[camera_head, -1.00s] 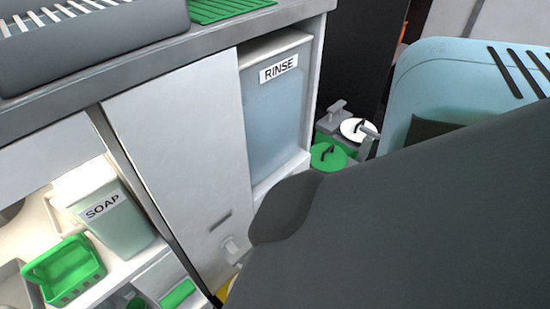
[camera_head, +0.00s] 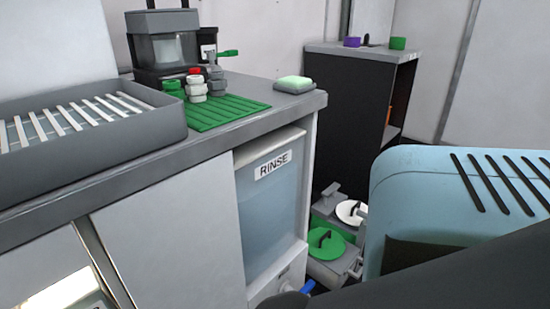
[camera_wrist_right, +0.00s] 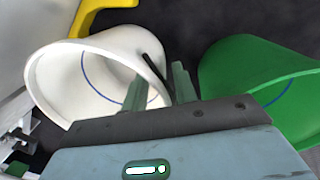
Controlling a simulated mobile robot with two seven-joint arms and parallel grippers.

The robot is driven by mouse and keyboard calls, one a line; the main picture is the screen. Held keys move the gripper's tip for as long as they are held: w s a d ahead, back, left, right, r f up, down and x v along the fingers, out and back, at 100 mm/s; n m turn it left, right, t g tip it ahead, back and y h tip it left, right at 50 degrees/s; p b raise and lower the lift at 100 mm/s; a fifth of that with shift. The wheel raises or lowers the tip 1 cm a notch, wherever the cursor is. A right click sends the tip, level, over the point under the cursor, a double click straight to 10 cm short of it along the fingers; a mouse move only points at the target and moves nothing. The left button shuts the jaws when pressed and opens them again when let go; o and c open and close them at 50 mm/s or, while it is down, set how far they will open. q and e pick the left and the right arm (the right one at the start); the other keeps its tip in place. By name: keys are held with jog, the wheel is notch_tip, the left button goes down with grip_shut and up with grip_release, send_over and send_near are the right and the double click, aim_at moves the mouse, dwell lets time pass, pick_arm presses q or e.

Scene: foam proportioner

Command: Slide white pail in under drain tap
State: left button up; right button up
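The white pail (camera_wrist_right: 110,70) shows at the left of the right wrist view, its mouth facing the camera and a blue line inside. My right gripper (camera_wrist_right: 160,78) is at its right rim. One finger overlaps the mouth, the other is just outside, with gaps on both sides of the rim. A dark bar, perhaps the handle, runs between the fingers. In the head view a blue piece (camera_head: 308,286), perhaps the drain tap's lever, shows low beside the cabinet below the RINSE tank (camera_head: 270,205). The pail is hidden there. My left gripper is out of view.
A green pail (camera_wrist_right: 255,75) stands close to the right of my right gripper. A yellow object (camera_wrist_right: 95,15) is behind the white pail. Green- and white-lidded containers (camera_head: 326,243) stand on the floor beside the cabinet. The counter (camera_head: 230,130) carries a rack, green mat and sponge.

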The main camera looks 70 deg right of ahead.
jog(key=shift+w, duration=0.1)
jog(key=shift+d+r+p, duration=0.1)
jog(key=shift+r+p, duration=0.25)
jog(key=shift+r, duration=0.25)
notch_tip(320, 180, up, 7)
jog(key=p, duration=0.3)
jog(key=shift+s+d+f, duration=0.15)
jog(key=shift+s+f, duration=0.05)
jog(key=shift+s, duration=0.15)
